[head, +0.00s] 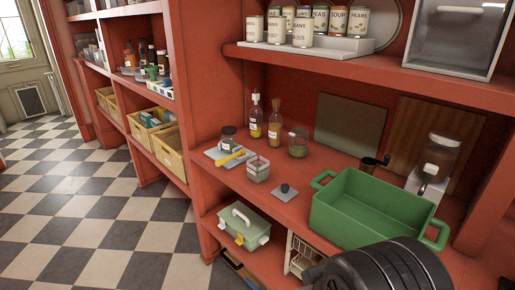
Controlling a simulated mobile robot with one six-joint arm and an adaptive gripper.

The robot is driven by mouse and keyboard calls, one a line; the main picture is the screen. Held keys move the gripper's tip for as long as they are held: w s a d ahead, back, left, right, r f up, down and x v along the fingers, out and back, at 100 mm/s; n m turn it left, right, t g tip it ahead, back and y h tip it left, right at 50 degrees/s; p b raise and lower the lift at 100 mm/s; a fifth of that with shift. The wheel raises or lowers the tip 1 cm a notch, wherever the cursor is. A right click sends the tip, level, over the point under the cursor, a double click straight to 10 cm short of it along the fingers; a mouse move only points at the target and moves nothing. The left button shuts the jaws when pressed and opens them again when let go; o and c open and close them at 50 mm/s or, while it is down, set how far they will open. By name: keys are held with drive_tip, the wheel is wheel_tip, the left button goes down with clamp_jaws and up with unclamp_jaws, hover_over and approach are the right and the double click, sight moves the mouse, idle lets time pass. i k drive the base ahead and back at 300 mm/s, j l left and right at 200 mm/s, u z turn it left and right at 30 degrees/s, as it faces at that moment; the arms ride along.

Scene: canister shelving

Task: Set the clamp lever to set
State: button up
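A yellow lever (232,158) lies at the front of a pale grey plate (214,153) on the red counter. It looks like the clamp lever; I cannot make out any marks for its positions. A small dark-lidded jar (229,138) stands on the plate, just behind the lever. A black, rounded part of my arm fills the bottom right of the head view, in front of the green bin and well apart from the lever. My gripper's fingers do not show.
A small lidded container (258,169), bottles (275,124), a glass jar (298,143) and a grey knobbed lid (285,192) surround the plate. A large green bin (350,225) takes up the counter's right. A shelf of cans (303,33) hangs above. The checkered floor (90,205) is clear.

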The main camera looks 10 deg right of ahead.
sight(220, 162)
drive_tip(key=i+j, duration=0.15)
drive_tip(key=i, duration=0.3)
drive_tip(key=i+j+z, duration=0.1)
drive_tip(key=i, duration=0.3)
drive_tip(key=i+j, duration=0.15)
drive_tip(key=i, duration=0.3)
drive_tip(key=i+j+z, duration=0.1)
drive_tip(key=i, duration=0.35)
drive_tip(key=j, duration=0.1)
